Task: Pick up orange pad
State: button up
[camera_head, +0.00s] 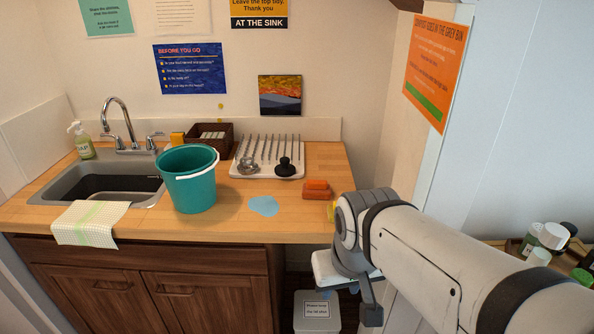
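An orange pad (317,190) lies on the wooden counter near its right end, in front of the white drying rack. It shows as two orange blocks, one just behind the other or stacked; I cannot tell which. My arm reaches in from the lower right, and its end (345,268) is at the counter's front right corner, nearer to me than the pad and apart from it. The fingertips are not clearly visible, so whether the gripper is open or shut does not show.
A teal bucket (188,180), a blue cloth (264,206) and a ribbed drying rack (266,152) with a black stopper (286,168) stand left of the pad. A wall (383,125) bounds the right side.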

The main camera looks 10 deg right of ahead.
aim_at(321, 189)
jog(key=u, duration=0.05)
jog(key=i, duration=1)
jog(key=z, duration=0.05)
